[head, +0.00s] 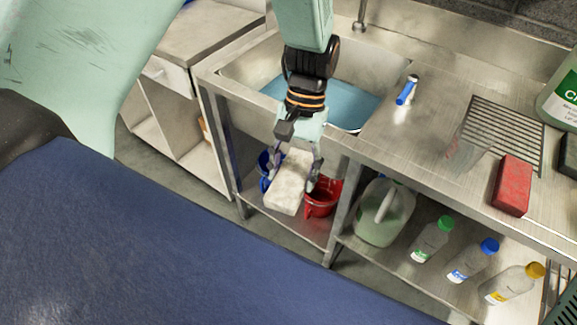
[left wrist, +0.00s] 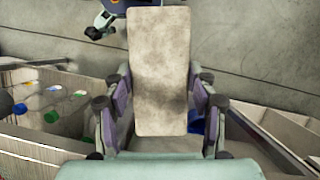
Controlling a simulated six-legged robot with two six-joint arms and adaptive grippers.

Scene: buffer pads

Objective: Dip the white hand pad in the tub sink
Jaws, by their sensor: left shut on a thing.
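The white hand pad (head: 289,184) is a pale, worn block hanging below my left gripper (head: 297,160) in the head view. My left gripper is shut on it, with fingers along both sides. In the left wrist view the pad (left wrist: 160,70) stands long and upright between the fingers of my left gripper (left wrist: 160,108). The tub sink (head: 362,110) is set in the steel counter and holds blue water (head: 350,103). The pad is in front of the sink's front edge, not over the water. My left arm covers part of the sink.
A red pad (head: 512,185) lies on the counter at right, near a drain grille (head: 503,125) and a blue-handled tool (head: 406,92). Red (head: 322,199) and blue (head: 264,165) buckets, a jug (head: 384,212) and several bottles stand on the shelf below. A blue surface (head: 150,240) fills the foreground.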

